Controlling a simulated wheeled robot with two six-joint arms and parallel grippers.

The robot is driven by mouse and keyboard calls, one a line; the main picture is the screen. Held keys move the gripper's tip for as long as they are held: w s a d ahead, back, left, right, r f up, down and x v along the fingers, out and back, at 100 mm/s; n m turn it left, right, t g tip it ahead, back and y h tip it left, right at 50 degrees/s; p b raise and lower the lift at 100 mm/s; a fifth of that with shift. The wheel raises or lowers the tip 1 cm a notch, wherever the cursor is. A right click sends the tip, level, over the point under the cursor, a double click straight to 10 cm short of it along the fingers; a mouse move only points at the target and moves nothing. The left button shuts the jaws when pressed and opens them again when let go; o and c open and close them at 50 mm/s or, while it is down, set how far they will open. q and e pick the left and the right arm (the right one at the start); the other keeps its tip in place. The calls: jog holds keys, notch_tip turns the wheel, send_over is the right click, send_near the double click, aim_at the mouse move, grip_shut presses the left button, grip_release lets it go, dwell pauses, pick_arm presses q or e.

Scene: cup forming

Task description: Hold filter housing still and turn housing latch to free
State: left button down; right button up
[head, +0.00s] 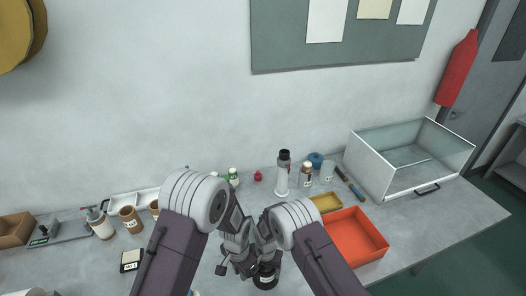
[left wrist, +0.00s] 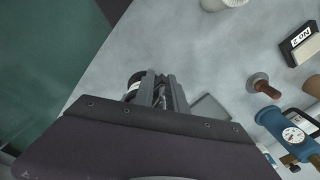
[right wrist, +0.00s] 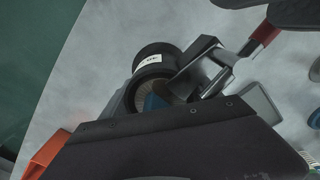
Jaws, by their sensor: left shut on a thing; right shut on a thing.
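The black filter housing (head: 265,277) with a white label stands below my grippers in the head view. In the right wrist view the housing (right wrist: 152,58) shows its label and a pleated, partly blue inside. My right gripper (right wrist: 200,72) is shut at the housing's rim; its contact is partly hidden. A grey bar with a red grip (right wrist: 264,35), seemingly the housing latch, reaches up right to dark parts of my left gripper. My left gripper (left wrist: 161,92) is shut beside the housing (left wrist: 133,86); what lies between its fingers is largely hidden. In the head view both grippers crowd together.
An orange tray (head: 380,236) lies close right of my right arm, with a small yellow tray (head: 325,203) behind. A bottle (head: 283,176) and several small items line the wall. A glass-sided box (head: 372,170) stands far right. Bare bench (head: 440,220) shows at right.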

pick_arm(q)
jog(key=shift+s+d+f, duration=0.1)
jog(key=shift+d, duration=0.15)
dwell(0.3)
notch_tip(320, 180, up, 6)
jog(key=shift+s+a, duration=0.15)
jog(key=shift+s, duration=0.2)
dwell(0.3)
notch_tip(320, 180, down, 6)
jog(key=w+a, duration=0.2)
jog(key=shift+w+a, duration=0.4)
dwell(0.4)
